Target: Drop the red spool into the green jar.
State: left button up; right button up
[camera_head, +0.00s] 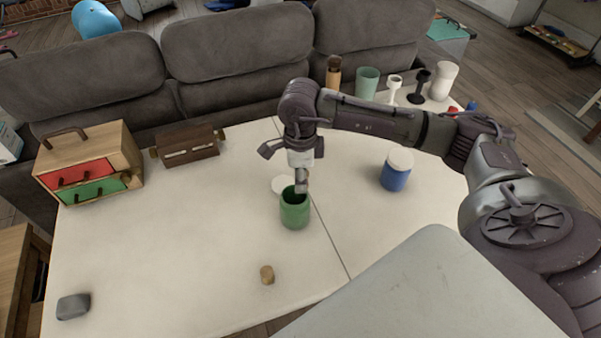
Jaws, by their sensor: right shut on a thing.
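The green jar (295,211) stands upright and open on the white table. My right gripper (301,184) points down directly over the jar's mouth, its tip at or just inside the rim. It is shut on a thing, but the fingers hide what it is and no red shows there. I cannot make out a red spool for certain. A small red item (453,110) lies at the table's back right, partly behind my right arm. My left gripper is not in view.
A white disc (282,184) lies behind the jar. A blue jar with a white lid (394,176) stands to the right. A cork (267,274) and a grey block (73,306) lie in front. A drawer box (117,152) and a brown box (188,148) stand at left.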

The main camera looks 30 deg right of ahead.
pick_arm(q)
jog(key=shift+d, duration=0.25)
pick_arm(e)
jog(key=o, duration=0.9)
jog(key=shift+r, duration=0.15)
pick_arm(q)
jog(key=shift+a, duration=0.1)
pick_arm(e)
notch_tip(320, 180, up, 12)
jog(key=shift+f, duration=0.2)
